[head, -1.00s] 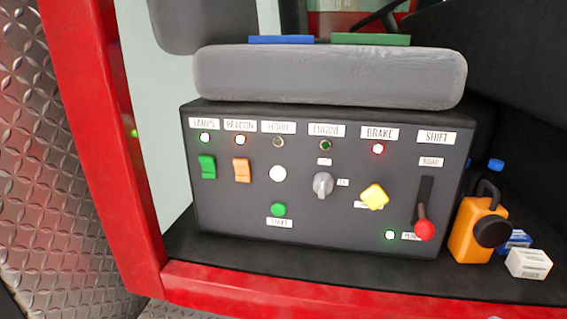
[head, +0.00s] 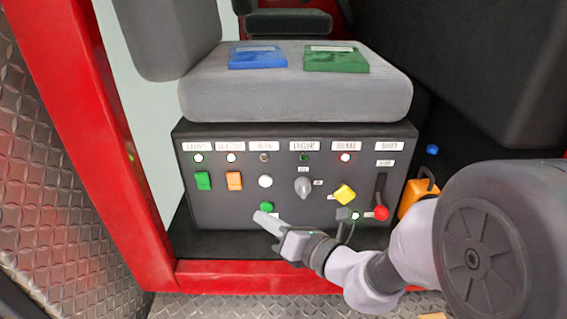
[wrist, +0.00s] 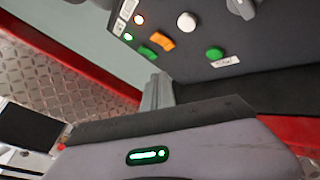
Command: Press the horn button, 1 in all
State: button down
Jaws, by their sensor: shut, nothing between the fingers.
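The horn button is a round white button (head: 265,181) under the horn label (head: 264,146) on the dark control panel. Its small lamp (head: 264,157) is unlit. In the wrist view the white button (wrist: 187,22) is at the upper middle. My gripper (head: 262,216) is shut and empty, in front of the panel and below the white button in the picture, close to the green start button (head: 267,207). In the wrist view its fingers (wrist: 157,90) point up toward the panel. I cannot tell how far the fingertips are from the panel face.
Beside the white button are an orange rocker (head: 234,181), a green rocker (head: 203,181) and a grey engine knob (head: 303,187). A yellow brake knob (head: 344,194) and red shift lever (head: 381,212) are further right. A grey seat cushion (head: 290,100) overhangs above.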

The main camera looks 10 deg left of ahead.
aim_at(266, 181)
jog(key=shift+w, duration=0.1)
jog(key=shift+w, duration=0.1)
jog(key=shift+w+a+p, duration=0.25)
jog(key=shift+w+a, duration=0.1)
jog(key=shift+w, duration=1.05)
jog(key=shift+w+a+p, duration=0.3)
jog(key=shift+w, duration=1.05)
jog(key=shift+w+a+p, duration=0.25)
jog(key=shift+w+a, duration=0.1)
jog(key=shift+w, duration=1.05)
jog(key=shift+w, duration=0.1)
jog(key=shift+w+a, duration=0.1)
jog(key=shift+w, duration=0.2)
jog(key=shift+w+a+p, duration=0.1)
jog(key=shift+w+p, duration=0.25)
jog(key=shift+w, duration=0.05)
jog(key=shift+s+d, duration=0.2)
jog(key=shift+s, duration=0.6)
